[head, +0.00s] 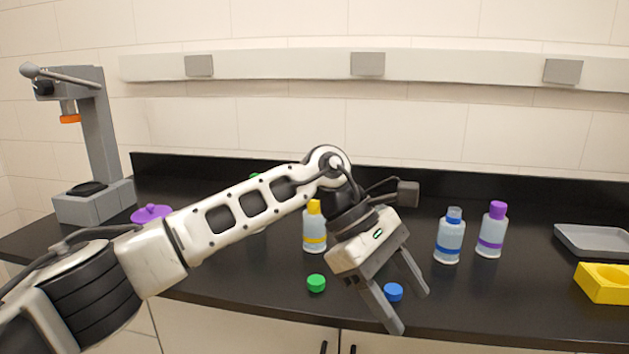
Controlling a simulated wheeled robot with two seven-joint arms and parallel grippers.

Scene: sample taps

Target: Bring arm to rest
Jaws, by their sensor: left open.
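My left arm reaches in from the left across the black counter. My left gripper (413,312) hangs at its end with the two fingers spread apart, pointing down and to the right near the counter's front. I see nothing held between the fingers. A blue cap (394,292) lies on the counter and shows between the fingers; I cannot tell how far below them it is. A green cap (316,283) lies to the left of the gripper. My right gripper is not in view.
Behind the gripper stand a yellow-capped bottle (314,228), an open blue-banded bottle (450,238) and a purple-capped bottle (492,231). A grey press (97,140) stands at left beside a purple object (151,213).

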